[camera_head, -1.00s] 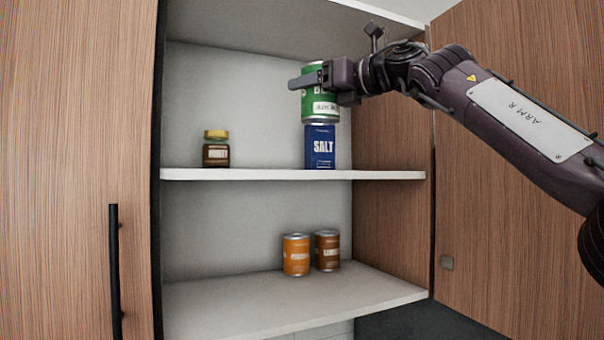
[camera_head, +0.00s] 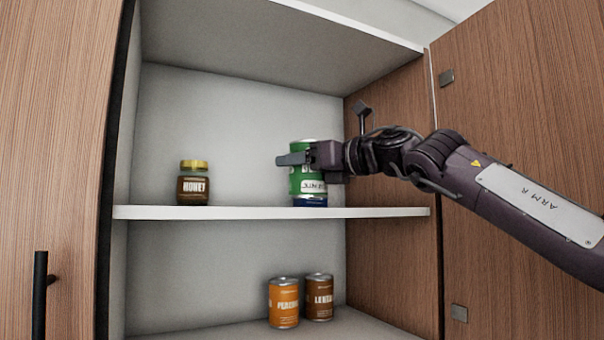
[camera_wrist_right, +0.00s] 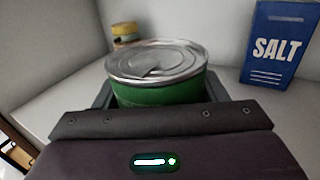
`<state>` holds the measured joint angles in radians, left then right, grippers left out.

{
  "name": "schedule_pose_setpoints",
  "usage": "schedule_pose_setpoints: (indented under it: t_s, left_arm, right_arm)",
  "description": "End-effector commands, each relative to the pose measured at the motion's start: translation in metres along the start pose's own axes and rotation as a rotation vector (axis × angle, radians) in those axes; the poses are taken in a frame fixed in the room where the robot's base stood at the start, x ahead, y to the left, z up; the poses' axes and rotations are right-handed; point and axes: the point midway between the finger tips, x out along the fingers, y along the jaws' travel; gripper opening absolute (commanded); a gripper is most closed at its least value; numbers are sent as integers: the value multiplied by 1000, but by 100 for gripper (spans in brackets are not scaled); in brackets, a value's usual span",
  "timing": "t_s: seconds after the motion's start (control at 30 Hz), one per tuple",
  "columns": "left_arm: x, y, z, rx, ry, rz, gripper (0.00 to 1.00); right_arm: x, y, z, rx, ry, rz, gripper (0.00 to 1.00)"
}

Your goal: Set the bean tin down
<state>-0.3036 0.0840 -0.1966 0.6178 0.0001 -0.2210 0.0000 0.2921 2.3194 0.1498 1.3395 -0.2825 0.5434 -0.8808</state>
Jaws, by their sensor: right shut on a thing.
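The green bean tin (camera_head: 308,183) is upright in my right gripper (camera_head: 300,158), in front of the right part of the upper cupboard shelf (camera_head: 240,212). My right gripper is shut around its sides. A strip of the blue salt box shows under the tin, so the tin's base looks a little above shelf level; I cannot see it touching the shelf. In the right wrist view the tin (camera_wrist_right: 158,72) shows its silver lid between the fingers. My left gripper is not in view.
The salt box (camera_wrist_right: 280,45) stands behind the tin, mostly hidden in the head view. Two tins, orange (camera_head: 284,303) and brown (camera_head: 319,297), stand on the shelf below. The right door (camera_head: 520,110) is open.

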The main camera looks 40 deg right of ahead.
Motion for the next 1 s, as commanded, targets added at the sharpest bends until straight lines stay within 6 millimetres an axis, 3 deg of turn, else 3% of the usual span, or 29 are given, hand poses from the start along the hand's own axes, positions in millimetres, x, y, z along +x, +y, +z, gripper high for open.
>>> schedule_pose_setpoints:
  t_s: [0.2,0.53,0.57,0.6,0.73,1.0]
  left_arm:
    - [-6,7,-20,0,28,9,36]
    - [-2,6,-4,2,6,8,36]
    - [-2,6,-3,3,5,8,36]
    - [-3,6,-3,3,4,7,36]
    - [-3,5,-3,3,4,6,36]
    - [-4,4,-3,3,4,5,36]
  right_arm:
    - [-2,1,-16,-2,-8,1,22]
    - [-1,1,-20,-3,-6,0,22]
    - [0,0,-22,-1,-2,0,67]
    - [0,0,-21,-2,-2,0,72]
    - [0,0,-21,-1,-2,0,87]
    - [0,0,-19,-2,-2,0,87]
